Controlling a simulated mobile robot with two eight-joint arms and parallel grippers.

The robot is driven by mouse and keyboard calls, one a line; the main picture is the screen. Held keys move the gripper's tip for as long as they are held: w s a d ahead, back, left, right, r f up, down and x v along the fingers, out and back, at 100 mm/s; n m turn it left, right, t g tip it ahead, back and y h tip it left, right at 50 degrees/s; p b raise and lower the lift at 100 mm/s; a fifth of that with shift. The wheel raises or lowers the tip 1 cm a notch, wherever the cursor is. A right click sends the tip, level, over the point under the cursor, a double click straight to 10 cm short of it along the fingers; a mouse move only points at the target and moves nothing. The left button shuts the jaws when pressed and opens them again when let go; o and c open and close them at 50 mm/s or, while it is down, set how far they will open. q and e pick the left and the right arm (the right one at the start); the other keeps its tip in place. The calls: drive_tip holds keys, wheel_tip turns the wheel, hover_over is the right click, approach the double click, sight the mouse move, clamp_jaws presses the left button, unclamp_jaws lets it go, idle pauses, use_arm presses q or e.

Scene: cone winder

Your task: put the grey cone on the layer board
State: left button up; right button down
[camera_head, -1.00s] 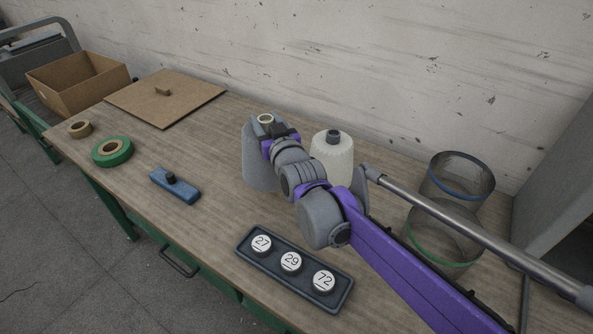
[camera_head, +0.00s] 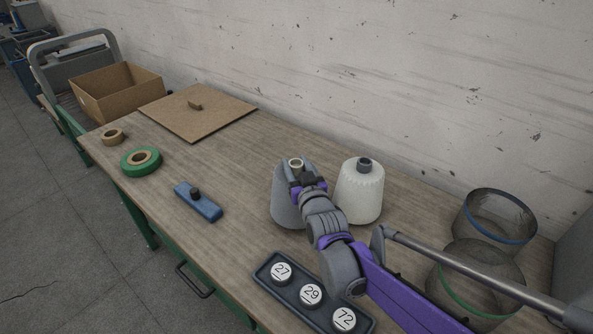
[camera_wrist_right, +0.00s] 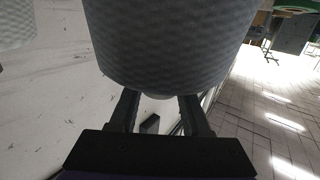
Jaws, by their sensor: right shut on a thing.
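The grey cone (camera_head: 286,208) is upright beside a white cone, over the near-middle part of the table. My right gripper (camera_head: 298,178) is shut on its narrow top end, around the pale tube tip. In the right wrist view the grey cone (camera_wrist_right: 170,45) fills the top, with the fingers (camera_wrist_right: 160,112) on either side of its tip. I cannot tell whether its base touches the table. The layer board (camera_head: 215,118), a flat brown square with a small block on it, lies at the table's far left. My left gripper is not in view.
The white cone (camera_head: 360,195) stands close right of the grey one. A dark tray (camera_head: 262,274) of numbered discs is in front. A blue block (camera_head: 198,203), green tape (camera_head: 140,161) and brown tape (camera_head: 113,135) lie left. Mesh cylinders (camera_head: 497,215) stand right. A cardboard box (camera_head: 118,95) is beyond the board.

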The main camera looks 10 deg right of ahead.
drive_tip(key=shift+f, duration=0.65)
drive_tip(key=shift+f, duration=0.15)
drive_tip(key=shift+c, duration=1.8)
unclamp_jaws()
